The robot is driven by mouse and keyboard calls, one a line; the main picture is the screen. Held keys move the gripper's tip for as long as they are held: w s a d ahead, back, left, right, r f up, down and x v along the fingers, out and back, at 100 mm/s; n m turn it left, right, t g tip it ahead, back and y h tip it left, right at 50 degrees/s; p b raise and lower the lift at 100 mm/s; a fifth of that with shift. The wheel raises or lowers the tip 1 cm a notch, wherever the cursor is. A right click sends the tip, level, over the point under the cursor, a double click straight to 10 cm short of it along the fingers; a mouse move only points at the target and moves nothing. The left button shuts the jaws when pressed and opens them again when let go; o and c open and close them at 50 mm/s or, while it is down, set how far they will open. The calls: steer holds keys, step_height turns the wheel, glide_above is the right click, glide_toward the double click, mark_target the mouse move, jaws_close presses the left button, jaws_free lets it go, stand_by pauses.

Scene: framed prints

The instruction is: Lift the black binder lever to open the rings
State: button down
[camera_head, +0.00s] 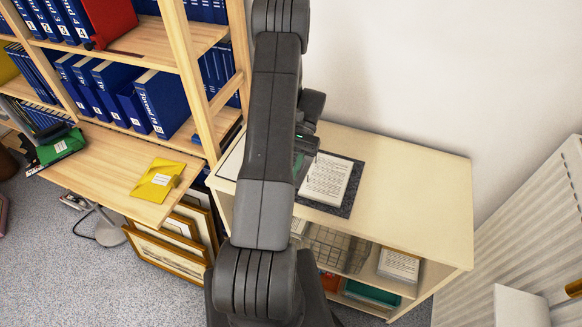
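A stack of white printed pages (327,178) lies on a dark grey rectangle (345,207) on top of the low cream cabinet. I cannot tell whether the rectangle is a mat or part of the binder. A pale sheet or panel with a dark edge (233,158) shows left of my arm. The black lever and the rings are not visible; my arm covers the area between. My gripper (304,160) is partly hidden by my arm. It appears over or beside the left edge of the pages, and its fingers cannot be made out.
The low cabinet (415,190) has a clear top at right; its lower shelves hold a wire basket (333,247) and papers (399,264). A wooden shelf with blue binders (162,100) stands left. A desk board bears a yellow folder (157,180). Framed prints (165,255) lean below. A radiator (530,235) stands right.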

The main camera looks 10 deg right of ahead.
steer(key=shift+f, duration=0.3)
